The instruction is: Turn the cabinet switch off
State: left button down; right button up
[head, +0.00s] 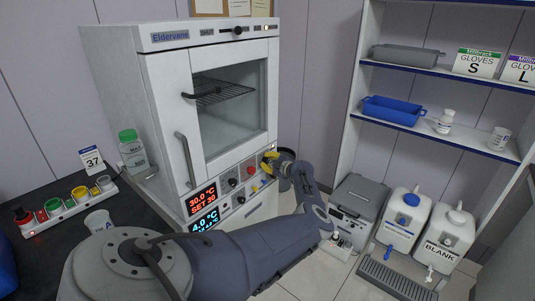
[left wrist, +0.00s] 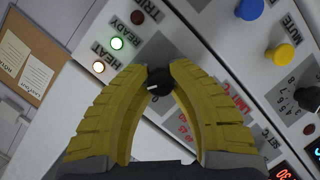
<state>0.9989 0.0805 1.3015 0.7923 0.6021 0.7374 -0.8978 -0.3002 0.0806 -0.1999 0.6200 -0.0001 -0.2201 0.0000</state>
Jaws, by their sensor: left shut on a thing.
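The white cabinet (head: 175,85) stands at the centre left, with a window door and a control panel below. My left gripper (head: 269,158) reaches the right end of that panel. In the left wrist view, its yellow fingers (left wrist: 160,76) are shut on a small black rotary knob (left wrist: 159,86) with a white pointer mark. The fingertips touch it from both sides. In the head view my gripper hides this knob. My right gripper is in neither view.
Beside the held knob are lit HEAT (left wrist: 98,67) and READY (left wrist: 117,43) lamps and a dark TRIP lamp (left wrist: 138,18). A blue button (left wrist: 249,9), a yellow button (left wrist: 280,57) and another black knob (left wrist: 307,98) are nearby. Shelves (head: 430,75) stand at right.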

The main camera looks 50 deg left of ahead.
pick_arm(q)
jog(key=shift+n+t, duration=0.3)
jog(key=shift+n, duration=0.3)
dwell(0.4)
jog(key=n+t+y, duration=0.1)
jog(key=n, duration=0.2)
jog(key=shift+n+y, duration=0.3)
jog(key=shift+y, duration=0.1)
jog(key=n, duration=0.2)
jog(key=n+y, duration=0.1)
jog(key=n, duration=0.2)
jog(key=shift+t+y, duration=0.3)
jog(key=shift+w+r+n, duration=0.1)
jog(key=shift+r+n, duration=0.1)
jog(key=shift+n, duration=0.1)
dwell(0.4)
jog(key=c, duration=1.5)
grip_release()
jog(key=shift+w, duration=0.1)
jog(key=o, duration=0.4)
jog(key=shift+f, duration=0.2)
jog(key=shift+s, duration=0.2)
jog(key=s+d, duration=0.2)
jog(key=d, duration=1)
jog(key=shift+f, duration=0.45)
